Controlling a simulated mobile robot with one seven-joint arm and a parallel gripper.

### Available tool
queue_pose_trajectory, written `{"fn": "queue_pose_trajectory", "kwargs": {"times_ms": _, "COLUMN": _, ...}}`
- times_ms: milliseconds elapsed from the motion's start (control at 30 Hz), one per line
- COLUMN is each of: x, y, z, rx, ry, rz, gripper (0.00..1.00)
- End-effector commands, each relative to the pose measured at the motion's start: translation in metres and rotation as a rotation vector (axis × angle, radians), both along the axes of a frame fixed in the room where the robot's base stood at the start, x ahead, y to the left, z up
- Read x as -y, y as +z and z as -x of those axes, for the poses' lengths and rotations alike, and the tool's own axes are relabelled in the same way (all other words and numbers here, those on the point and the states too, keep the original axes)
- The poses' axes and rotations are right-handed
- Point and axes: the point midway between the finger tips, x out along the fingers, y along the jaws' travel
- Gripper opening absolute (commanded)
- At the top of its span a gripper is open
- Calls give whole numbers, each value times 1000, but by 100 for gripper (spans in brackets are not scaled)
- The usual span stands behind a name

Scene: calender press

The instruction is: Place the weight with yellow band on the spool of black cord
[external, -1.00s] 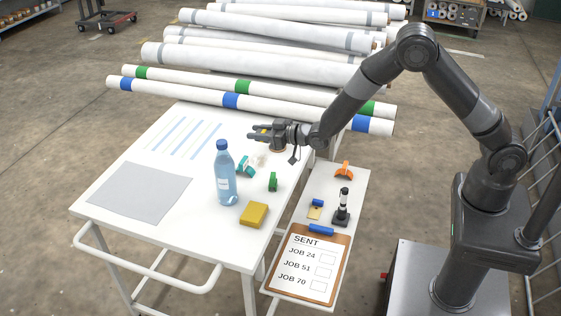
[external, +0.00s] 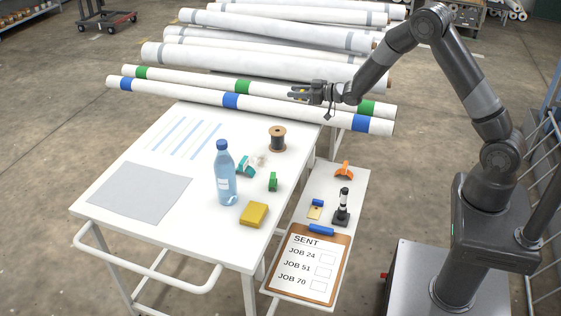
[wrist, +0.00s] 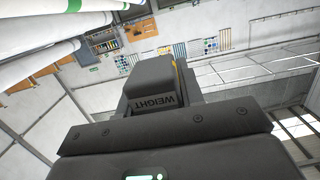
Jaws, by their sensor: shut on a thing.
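The spool of black cord (external: 278,139) stands upright near the far right corner of the white table, its top bare. My gripper (external: 303,93) is held in the air above and a little right of the spool, in front of the long rolls, pointing left. It is shut on the weight (wrist: 150,88), a dark grey block lettered WEIGHT, which fills the jaws in the wrist view. A sliver of yellow shows at the block's edge there; most of the band is hidden. In the external view the weight is hard to make out between the fingers.
A water bottle (external: 225,175), a yellow block (external: 254,214), a green item (external: 272,182) and a teal item (external: 245,167) stand left and front of the spool. Long white rolls (external: 260,105) lie behind the table. A side shelf with a clipboard (external: 308,266) is at right.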

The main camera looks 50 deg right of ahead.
Motion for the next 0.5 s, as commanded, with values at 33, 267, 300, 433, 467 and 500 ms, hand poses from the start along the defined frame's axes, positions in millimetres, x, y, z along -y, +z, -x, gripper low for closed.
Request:
{"fn": "queue_pose_trajectory", "kwargs": {"times_ms": 33, "x": -11, "y": -7, "z": -8, "rx": -1, "ry": 7, "rz": 0, "gripper": 0}}
{"fn": "queue_pose_trajectory", "kwargs": {"times_ms": 267, "x": -50, "y": -38, "z": -41, "rx": 0, "ry": 6, "rz": 0, "gripper": 0}}
{"fn": "queue_pose_trajectory", "kwargs": {"times_ms": 300, "x": -56, "y": -43, "z": -46, "rx": 0, "ry": 5, "rz": 0, "gripper": 0}}
{"fn": "queue_pose_trajectory", "kwargs": {"times_ms": 433, "x": -71, "y": -54, "z": -60, "rx": 2, "ry": 3, "rz": 1, "gripper": 0}}
{"fn": "queue_pose_trajectory", "kwargs": {"times_ms": 467, "x": -73, "y": -56, "z": -62, "rx": 2, "ry": 3, "rz": 1, "gripper": 0}}
{"fn": "queue_pose_trajectory", "kwargs": {"times_ms": 500, "x": -76, "y": -58, "z": -64, "rx": 2, "ry": 3, "rz": 1, "gripper": 0}}
